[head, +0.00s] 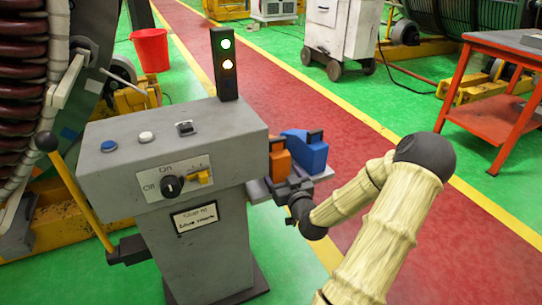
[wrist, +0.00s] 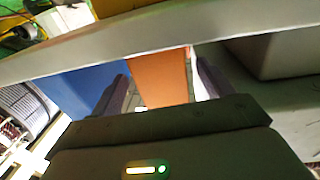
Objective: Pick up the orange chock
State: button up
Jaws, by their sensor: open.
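The orange chock (head: 280,162) stands on a small grey shelf (head: 325,174) at the right side of the grey control pedestal. A blue chock (head: 311,154) stands just right of it. My gripper (head: 284,182) is low at the front of the orange chock and hides its lower part. In the wrist view, the orange chock (wrist: 157,78) shows between the two dark fingers of my open gripper (wrist: 163,85). A narrow pale gap shows by the right finger; contact at the left finger cannot be told. The blue chock (wrist: 82,84) is beside the left finger.
The control pedestal (head: 185,135) with buttons, a switch and a light tower (head: 224,62) stands close left of my gripper. A pale grey edge (wrist: 150,28) crosses the wrist view. A red table (head: 500,90) is at the far right. The red floor lane (head: 300,95) is clear.

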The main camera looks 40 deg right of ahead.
jog(key=b+x, duration=0.1)
jog(key=x, duration=0.4)
jog(key=shift+w+r+b, duration=0.15)
jog(key=shift+b, duration=0.25)
jog(key=c, duration=1.2)
jog(key=shift+o, duration=0.2)
jog(key=shift+r, duration=0.1)
